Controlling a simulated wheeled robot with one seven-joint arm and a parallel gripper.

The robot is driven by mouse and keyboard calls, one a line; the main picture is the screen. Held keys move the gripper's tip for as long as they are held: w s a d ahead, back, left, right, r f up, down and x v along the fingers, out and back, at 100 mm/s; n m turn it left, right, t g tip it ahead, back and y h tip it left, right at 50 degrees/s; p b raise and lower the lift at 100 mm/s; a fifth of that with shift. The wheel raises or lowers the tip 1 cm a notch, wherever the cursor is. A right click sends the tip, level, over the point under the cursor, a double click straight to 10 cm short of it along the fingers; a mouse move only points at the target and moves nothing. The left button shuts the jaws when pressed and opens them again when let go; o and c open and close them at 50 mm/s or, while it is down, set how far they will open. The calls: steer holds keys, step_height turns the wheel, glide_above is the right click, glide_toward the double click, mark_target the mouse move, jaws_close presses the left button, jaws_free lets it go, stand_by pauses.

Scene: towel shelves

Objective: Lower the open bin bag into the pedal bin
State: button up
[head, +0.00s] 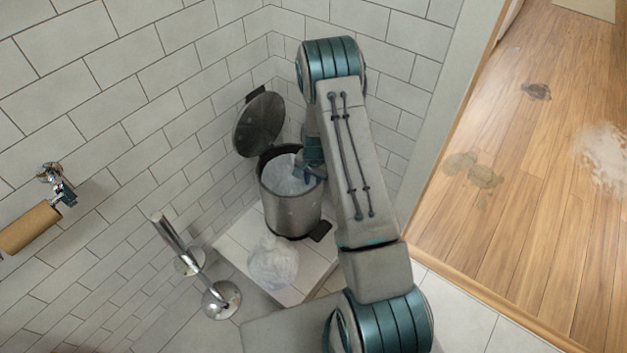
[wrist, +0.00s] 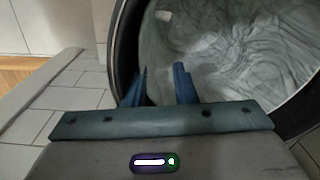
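The pedal bin (head: 290,212) is a brushed-metal cylinder with its dark round lid (head: 258,124) tipped up against the wall. A whitish, wrinkled bin bag (head: 286,176) shows inside its mouth; it fills much of the wrist view (wrist: 235,50), inside the dark rim (wrist: 124,38). My gripper (head: 313,168) is at the right side of the bin's mouth, partly hidden by my arm. In the wrist view its two blue fingers (wrist: 161,82) stand apart at the rim, with nothing clearly held between them. A crumpled translucent bag (head: 273,263) lies on the tiles in front of the bin.
A chrome stand (head: 178,243) with round bases is left of the bin. A cardboard tube (head: 30,227) hangs on a wall holder at far left. Tiled walls close in behind the bin. A wooden floor (head: 500,200) with stains lies to the right, beyond a wall edge.

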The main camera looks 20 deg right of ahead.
steer(key=shift+s+d+f, duration=0.1)
steer(key=shift+s+d, duration=0.05)
steer(key=shift+d, duration=0.05)
stand_by(0.6)
step_height(320, 180, up, 28)
steer(key=p, duration=2)
steer(key=shift+f, duration=0.15)
